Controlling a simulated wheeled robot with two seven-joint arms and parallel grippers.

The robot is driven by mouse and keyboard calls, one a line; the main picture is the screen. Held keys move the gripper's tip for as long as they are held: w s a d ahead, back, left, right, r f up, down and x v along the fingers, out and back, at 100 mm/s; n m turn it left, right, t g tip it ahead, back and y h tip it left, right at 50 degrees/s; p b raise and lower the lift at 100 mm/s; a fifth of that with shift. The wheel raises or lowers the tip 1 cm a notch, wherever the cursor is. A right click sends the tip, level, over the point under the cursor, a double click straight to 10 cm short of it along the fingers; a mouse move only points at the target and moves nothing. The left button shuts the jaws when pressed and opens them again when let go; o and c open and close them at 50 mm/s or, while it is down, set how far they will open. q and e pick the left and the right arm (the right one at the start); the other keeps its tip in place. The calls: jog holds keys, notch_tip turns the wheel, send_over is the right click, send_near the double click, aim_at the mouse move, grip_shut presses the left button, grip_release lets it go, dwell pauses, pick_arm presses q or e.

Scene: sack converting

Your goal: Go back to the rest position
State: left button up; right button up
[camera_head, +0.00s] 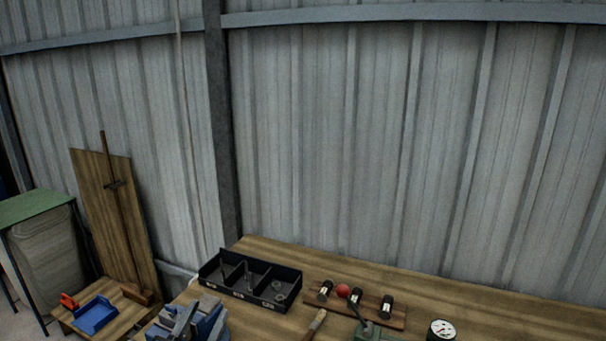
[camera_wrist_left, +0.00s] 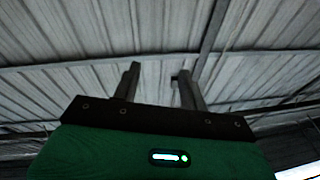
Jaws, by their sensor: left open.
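My left gripper (camera_wrist_left: 158,73) shows in the left wrist view, with its two dark fingers apart and nothing between them. Its green body fills the bottom of that view, and the fingers stand out against the corrugated roof. I cannot make out either gripper clearly in the head view. My right gripper is not in view.
A wooden workbench (camera_head: 480,300) runs along the corrugated wall. On it are a black divided tray (camera_head: 250,283), a blue vise-like tool (camera_head: 205,322), a wooden rack (camera_head: 398,317) and a round gauge (camera_head: 441,329). A low table with a blue tray (camera_head: 95,315) stands left.

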pick_arm(q)
jog(key=s+a+f+n+g+y, duration=0.2)
jog(key=s+a+f+g+y, duration=0.15)
jog(key=f, duration=0.55)
jog(key=s+a+f+n+g+y, duration=0.2)
jog(key=s+f+g, duration=0.3)
jog(key=f, duration=0.4)
jog(key=s+f+m+g, duration=0.1)
jog(key=s+f+g, duration=0.35)
jog(key=s, duration=0.35)
jog(key=s+f+g, duration=0.4)
jog(key=s+f, duration=0.2)
jog(key=s, duration=0.2)
notch_tip(320, 180, down, 31)
jog(key=g, duration=0.1)
jog(key=s+a+f+g, duration=0.1)
jog(key=s+a+f, duration=0.2)
jog(key=s+f, duration=1.6)
jog(key=shift+s+a+f+m+g, duration=0.2)
jog(key=shift+s+m+g, duration=0.1)
jog(key=shift+s+m, duration=0.1)
